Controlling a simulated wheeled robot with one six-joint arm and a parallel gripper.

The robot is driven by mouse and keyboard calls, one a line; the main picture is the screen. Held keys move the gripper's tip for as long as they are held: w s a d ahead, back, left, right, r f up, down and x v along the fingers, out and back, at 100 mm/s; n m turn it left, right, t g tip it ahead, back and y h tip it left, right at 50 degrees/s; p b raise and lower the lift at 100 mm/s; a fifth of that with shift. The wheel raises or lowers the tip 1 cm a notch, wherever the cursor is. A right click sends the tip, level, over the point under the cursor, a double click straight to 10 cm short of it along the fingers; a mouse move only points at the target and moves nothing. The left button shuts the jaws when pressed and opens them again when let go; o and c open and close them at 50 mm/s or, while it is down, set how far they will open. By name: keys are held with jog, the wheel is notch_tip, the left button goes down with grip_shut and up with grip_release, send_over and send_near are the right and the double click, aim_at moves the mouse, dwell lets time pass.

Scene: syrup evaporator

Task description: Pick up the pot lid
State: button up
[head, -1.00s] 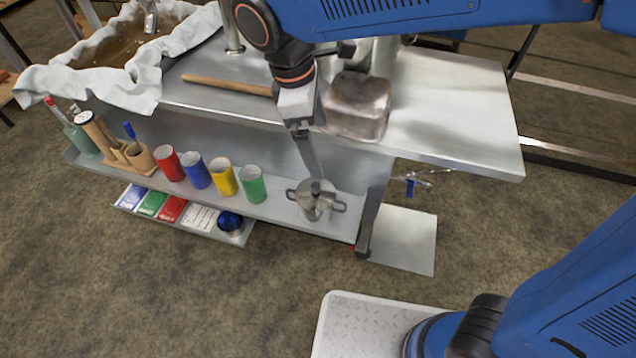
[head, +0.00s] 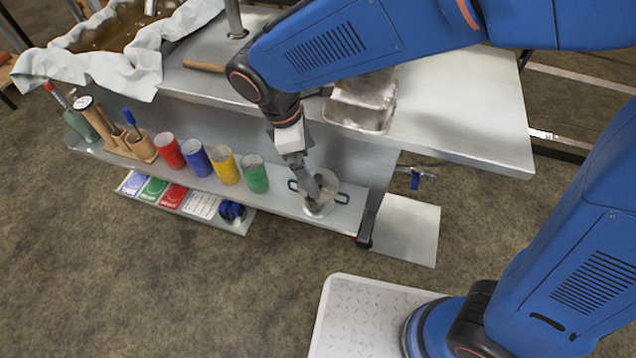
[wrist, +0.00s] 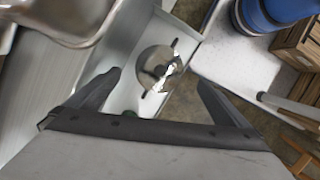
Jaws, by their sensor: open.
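A small metal pot with two side handles stands on the shelf below the worktop in the head view. Its round shiny pot lid (head: 329,187) is partly hidden by my gripper (head: 315,190). In the wrist view the lid (wrist: 150,60) is a bright disc with a dark knob near its middle, and dark handles stick out at its edge. My gripper (wrist: 156,80) is open, with its two fingers apart and the lid showing between and beyond their tips. Nothing is held. I cannot tell the exact gap to the knob.
Green (head: 255,175), yellow (head: 225,166), blue (head: 196,158) and red (head: 169,152) cups stand in a row left of the pot. The worktop (head: 455,105) overhangs the shelf behind the pot, with a metal pan (head: 361,105) near its front edge.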

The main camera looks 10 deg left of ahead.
aim_at(317, 177)
jog(key=shift+x, duration=3.6)
jog(key=shift+c, duration=0.6)
jog(key=c, duration=0.9)
